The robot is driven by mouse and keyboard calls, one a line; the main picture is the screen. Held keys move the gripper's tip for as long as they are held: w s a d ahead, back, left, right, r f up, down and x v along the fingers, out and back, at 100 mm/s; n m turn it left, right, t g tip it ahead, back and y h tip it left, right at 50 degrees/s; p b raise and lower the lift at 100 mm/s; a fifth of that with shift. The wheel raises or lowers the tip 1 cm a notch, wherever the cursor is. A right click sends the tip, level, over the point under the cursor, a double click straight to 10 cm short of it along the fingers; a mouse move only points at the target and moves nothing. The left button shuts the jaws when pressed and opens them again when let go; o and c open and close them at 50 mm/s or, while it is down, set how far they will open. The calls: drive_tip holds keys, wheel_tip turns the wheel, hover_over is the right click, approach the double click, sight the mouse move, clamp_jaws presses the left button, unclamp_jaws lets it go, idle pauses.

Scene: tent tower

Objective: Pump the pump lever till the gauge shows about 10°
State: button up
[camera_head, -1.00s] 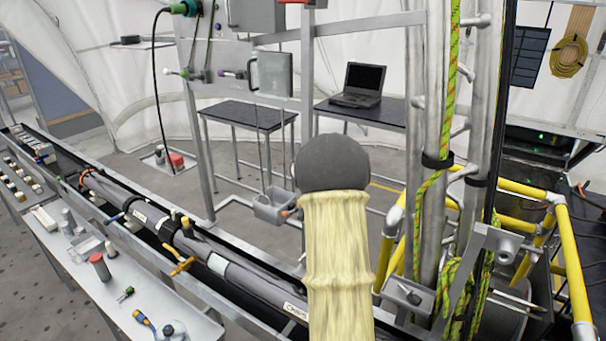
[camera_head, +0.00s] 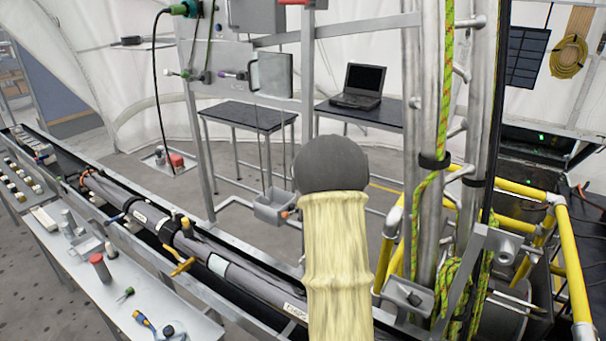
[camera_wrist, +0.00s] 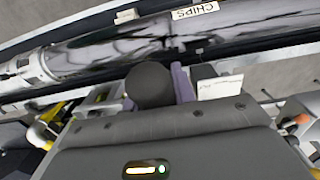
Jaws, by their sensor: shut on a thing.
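In the wrist view, my gripper (camera_wrist: 152,98) is shut on a dark round knob (camera_wrist: 150,84), which I take to be the end of the pump lever. A purple finger pad shows just right of the knob. The rest of the lever is hidden behind the knob and the gripper body. In the head view, my pale-sleeved arm with its grey dome covers the gripper and the lever. I cannot make out the gauge or its reading in either view.
A bench (camera_head: 85,268) with tools stands at left. Yellow railings (camera_head: 572,260) and upright metal pipes (camera_head: 428,150) stand close at right.

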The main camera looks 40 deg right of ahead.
drive_tip(key=shift+r, duration=0.1)
drive_tip(key=shift+w+d+r+p, duration=0.15)
drive_tip(key=shift+d+r+p, duration=0.15)
drive_tip(key=shift+r+p, duration=0.1)
drive_tip(key=o, duration=1.1)
drive_tip(key=shift+f, duration=0.1)
drive_tip(key=shift+c, duration=0.2)
wheel_tip(320, 180, up, 18)
drive_tip(key=b, duration=0.4)
drive_tip(key=shift+f, duration=0.25)
drive_tip(key=shift+a, duration=0.1)
